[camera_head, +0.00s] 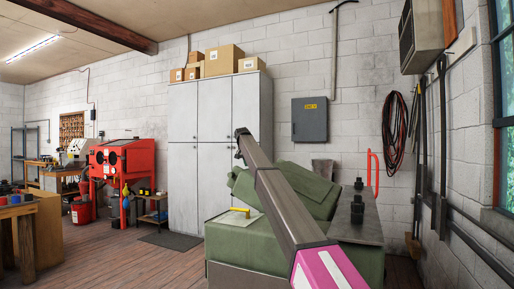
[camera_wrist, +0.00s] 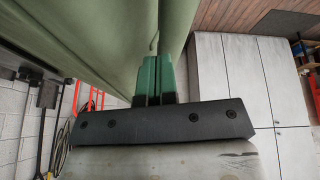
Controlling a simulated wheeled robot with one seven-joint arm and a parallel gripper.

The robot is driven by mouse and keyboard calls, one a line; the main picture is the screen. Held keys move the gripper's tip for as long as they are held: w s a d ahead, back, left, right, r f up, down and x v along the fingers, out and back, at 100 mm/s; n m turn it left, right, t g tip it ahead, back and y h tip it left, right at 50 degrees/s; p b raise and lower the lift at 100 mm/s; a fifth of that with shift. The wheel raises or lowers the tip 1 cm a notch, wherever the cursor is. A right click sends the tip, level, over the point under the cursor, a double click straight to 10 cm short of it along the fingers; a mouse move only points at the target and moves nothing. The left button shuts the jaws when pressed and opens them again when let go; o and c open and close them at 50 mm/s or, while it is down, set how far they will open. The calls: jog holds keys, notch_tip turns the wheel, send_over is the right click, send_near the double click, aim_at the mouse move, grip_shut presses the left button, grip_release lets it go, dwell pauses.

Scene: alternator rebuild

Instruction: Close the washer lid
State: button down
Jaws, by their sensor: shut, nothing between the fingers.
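The parts washer is a green box (camera_head: 235,250) in the lower middle of the head view. Its green lid (camera_head: 322,178) sits tilted above the body, not flat on it, and my arm covers part of it. A large green panel, apparently the lid, fills the upper left of the wrist view (camera_wrist: 85,35). My gripper (camera_wrist: 153,62) shows there as two green fingers pressed together, empty, with tips close to the panel. I cannot tell whether they touch it. In the head view, the fingers cannot be made out.
A yellow-handled item (camera_head: 240,212) lies on the washer's left side. Black bottle-like objects (camera_head: 357,209) stand on a grey surface at right. Grey cabinets (camera_head: 215,140) stand behind, and a red blast cabinet (camera_head: 120,165) is further left. The wooden floor left of the washer is clear.

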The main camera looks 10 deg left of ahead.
jog(key=a+f, duration=0.2)
jog(key=f, duration=0.7)
jog(key=w+a+f+h, duration=0.1)
jog(key=a+f, duration=0.1)
jog(key=f, duration=0.7)
jog(key=shift+w+f, duration=0.15)
jog(key=shift+w, duration=0.05)
